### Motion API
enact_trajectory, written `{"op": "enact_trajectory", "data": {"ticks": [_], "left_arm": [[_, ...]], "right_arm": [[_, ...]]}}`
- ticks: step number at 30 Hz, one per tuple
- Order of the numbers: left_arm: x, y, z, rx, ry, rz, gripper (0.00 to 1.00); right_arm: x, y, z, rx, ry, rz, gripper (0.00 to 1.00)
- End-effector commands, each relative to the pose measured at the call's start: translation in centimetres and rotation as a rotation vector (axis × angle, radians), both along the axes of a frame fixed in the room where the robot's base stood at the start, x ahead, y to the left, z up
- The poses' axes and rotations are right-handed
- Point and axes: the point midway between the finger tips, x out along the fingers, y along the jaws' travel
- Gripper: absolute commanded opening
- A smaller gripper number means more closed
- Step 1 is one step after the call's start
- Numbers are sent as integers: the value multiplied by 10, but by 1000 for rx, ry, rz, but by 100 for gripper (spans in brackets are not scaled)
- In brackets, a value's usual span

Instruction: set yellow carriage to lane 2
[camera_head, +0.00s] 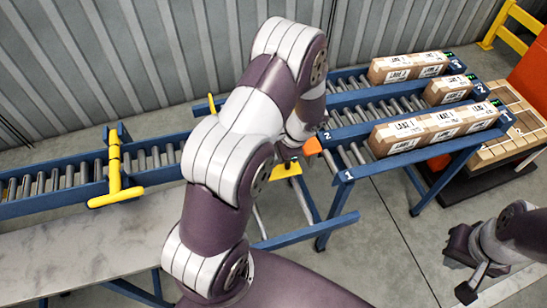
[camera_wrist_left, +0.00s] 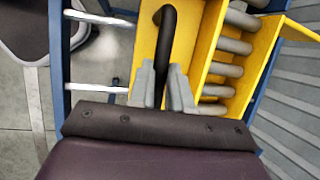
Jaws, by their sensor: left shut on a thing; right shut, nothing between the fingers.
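The yellow carriage (camera_head: 285,171) shows only in part in the head view, behind my left arm at the near ends of the lanes. An orange tip beside it (camera_head: 312,147) lies close to the lane 2 label (camera_head: 327,136); I cannot tell whether they line up exactly. In the left wrist view, the carriage (camera_wrist_left: 205,40) has yellow plates with grey rollers between them and a black handle (camera_wrist_left: 168,35). My left gripper (camera_wrist_left: 162,80) is shut on the handle; the head view mostly hides its fingers. My right gripper (camera_head: 476,284) is shut and empty, low at the right.
Three roller lanes carry brown cartons, including one on lane 1 (camera_head: 434,128). A feeding conveyor (camera_head: 60,188) with a yellow T-shaped bar (camera_head: 117,170) comes in from the left. A wooden crate (camera_head: 510,140) stands at the right. Floor is clear between the lanes and my right gripper.

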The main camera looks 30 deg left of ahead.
Motion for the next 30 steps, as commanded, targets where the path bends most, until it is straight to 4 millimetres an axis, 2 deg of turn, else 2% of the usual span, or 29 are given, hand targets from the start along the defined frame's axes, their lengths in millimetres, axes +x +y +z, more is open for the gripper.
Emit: {"op": "enact_trajectory", "data": {"ticks": [1, 2, 3, 4, 14, 17, 24, 27, 30], "left_arm": [[1, 0, 0, -1, -4, -1, 0], [1, 0, 0, -1, -4, -1, 29], [1, -1, 0, -1, -4, -1, 42], [1, -1, 0, -2, -4, 0, 44], [2, -3, 6, 0, -3, 0, 44], [6, -10, 23, 0, -7, -1, 44], [17, -35, 82, 0, -7, -1, 44], [20, -43, 101, -2, -5, -2, 44], [22, -48, 112, -1, -4, -2, 44]], "right_arm": [[0, 0, 0, 0, 0, 0, 0], [0, 0, 0, 0, 0, 0, 0], [0, 0, 0, 0, 0, 0, 0], [0, 0, 0, 0, 0, 0, 0], [0, 0, 1, 0, 0, 0, 0], [0, 0, 2, 0, 0, 0, 0], [0, 0, 3, 0, 0, 0, 0], [0, 0, 6, 0, 0, 0, 0], [0, 0, 9, 0, 0, 0, 0]]}}
